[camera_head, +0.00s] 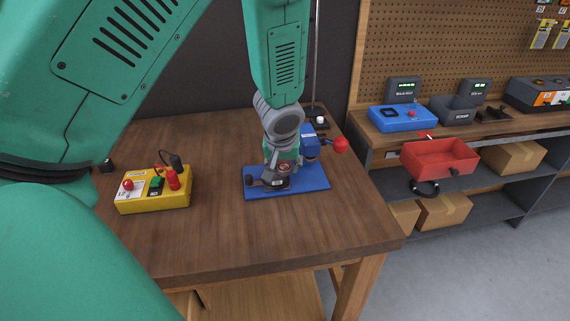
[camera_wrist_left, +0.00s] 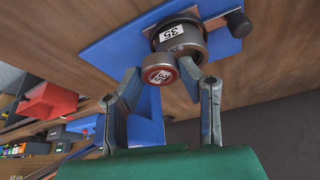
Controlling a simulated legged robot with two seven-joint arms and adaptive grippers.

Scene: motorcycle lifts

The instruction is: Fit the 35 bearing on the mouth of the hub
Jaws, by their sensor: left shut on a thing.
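The hub (camera_wrist_left: 183,43), a dark round housing also labelled "35", stands on a blue plate (camera_wrist_left: 110,48). In the wrist view the bearing overlaps the hub's near edge; I cannot tell whether they touch. In the head view the left gripper (camera_head: 284,158) points down over the hub (camera_head: 272,183) on the blue plate (camera_head: 312,184), and the fingers partly hide the bearing (camera_head: 286,167). My right gripper is not in view.
A blue device with a red knob (camera_head: 340,145) stands close behind and right of the gripper. A yellow box (camera_head: 152,201) with a red plug sits left on the wooden table (camera_head: 240,235). A red bin (camera_head: 440,157) and a blue box (camera_head: 399,117) are at the right.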

